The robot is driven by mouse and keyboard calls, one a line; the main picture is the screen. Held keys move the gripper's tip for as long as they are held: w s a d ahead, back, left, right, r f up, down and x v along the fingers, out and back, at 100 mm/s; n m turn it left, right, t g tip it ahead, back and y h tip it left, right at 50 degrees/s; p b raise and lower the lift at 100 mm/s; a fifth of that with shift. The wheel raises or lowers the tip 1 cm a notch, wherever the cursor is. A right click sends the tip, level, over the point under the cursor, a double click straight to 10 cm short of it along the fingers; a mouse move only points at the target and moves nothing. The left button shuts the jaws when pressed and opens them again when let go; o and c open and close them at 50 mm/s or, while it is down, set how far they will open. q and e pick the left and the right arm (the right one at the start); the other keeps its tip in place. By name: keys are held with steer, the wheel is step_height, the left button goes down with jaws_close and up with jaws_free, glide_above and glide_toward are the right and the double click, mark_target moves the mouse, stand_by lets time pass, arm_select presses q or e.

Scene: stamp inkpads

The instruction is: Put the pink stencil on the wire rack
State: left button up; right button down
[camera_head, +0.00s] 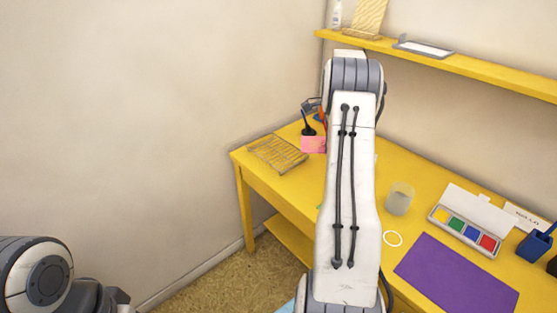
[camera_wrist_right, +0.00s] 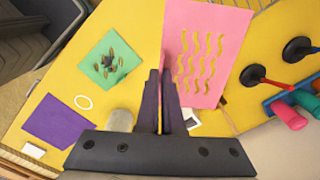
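The pink stencil (camera_wrist_right: 208,50) lies large in the upper middle of the right wrist view, with wavy slots showing yellow. In the head view a pink part of it (camera_head: 313,145) shows just left of my right arm, which hides the rest. My right gripper (camera_wrist_right: 160,72) has its dark fingers almost together at the stencil's left edge and looks shut on it. Whether the stencil is clear of the table cannot be told. The wire rack (camera_head: 277,153) sits at the table's left end, beside the pink part, with nothing seen on it. My left gripper is out of view.
Stamps with dark round bases (camera_wrist_right: 298,48) stand close to the stencil. A green stencil (camera_wrist_right: 110,60), a white ring (camera_head: 392,239), a cup (camera_head: 399,198), a purple mat (camera_head: 455,275) and an inkpad set (camera_head: 466,228) lie farther right in the head view. A shelf (camera_head: 460,66) runs above.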

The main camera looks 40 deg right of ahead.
steer(key=w+a+f+p, duration=0.1)
steer(key=w+f, duration=0.2)
steer(key=w+a+f+p, duration=0.1)
steer(key=w+a+f, duration=0.1)
steer(key=w+f, duration=0.1)
steer(key=w+a+f+p, duration=0.1)
steer(key=w+f, duration=0.3)
steer(key=shift+w+a+f, duration=0.1)
steer(key=shift+w+a, duration=0.05)
steer(key=shift+a, duration=0.1)
steer(key=shift+f, duration=0.3)
steer(key=shift+f, duration=0.2)
steer(key=c, duration=1.1)
jaws_free()
steer(key=shift+r, duration=0.15)
